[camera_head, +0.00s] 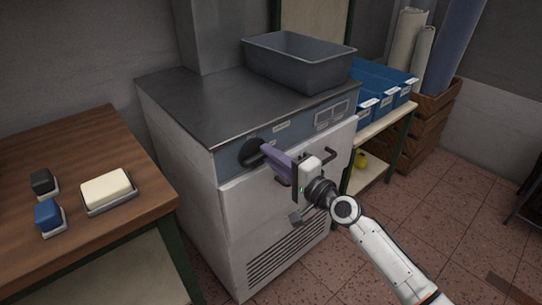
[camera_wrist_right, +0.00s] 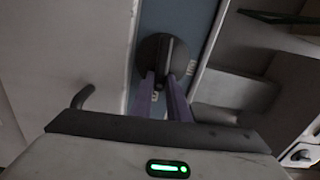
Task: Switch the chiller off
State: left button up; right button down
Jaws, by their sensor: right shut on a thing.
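The chiller (camera_head: 235,245) is a white cabinet with a dark metal top and a blue-grey control panel. A round black knob (camera_head: 251,152) sits on the panel's left part. My right gripper (camera_head: 266,150) reaches the knob from the front, its purple fingers at the knob. In the right wrist view the knob (camera_wrist_right: 163,48) shows at the panel, and the two fingers are closed on its raised grip bar. Small labels beside the knob are too blurred to read. My left gripper is in neither view.
A grey tub (camera_head: 298,66) stands on the chiller top. Blue bins (camera_head: 385,100) sit on a shelf at right. A wooden table (camera_head: 95,165) at left bears a cream block and two small brush-like items. The tiled floor at front right is clear.

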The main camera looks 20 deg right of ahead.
jog(key=shift+f+m, duration=0.15)
jog(key=shift+m, duration=0.35)
jog(key=c, duration=1.7)
grip_release()
jog(key=v, duration=1)
jog(key=shift+s+d, duration=0.1)
jog(key=shift+s, duration=0.1)
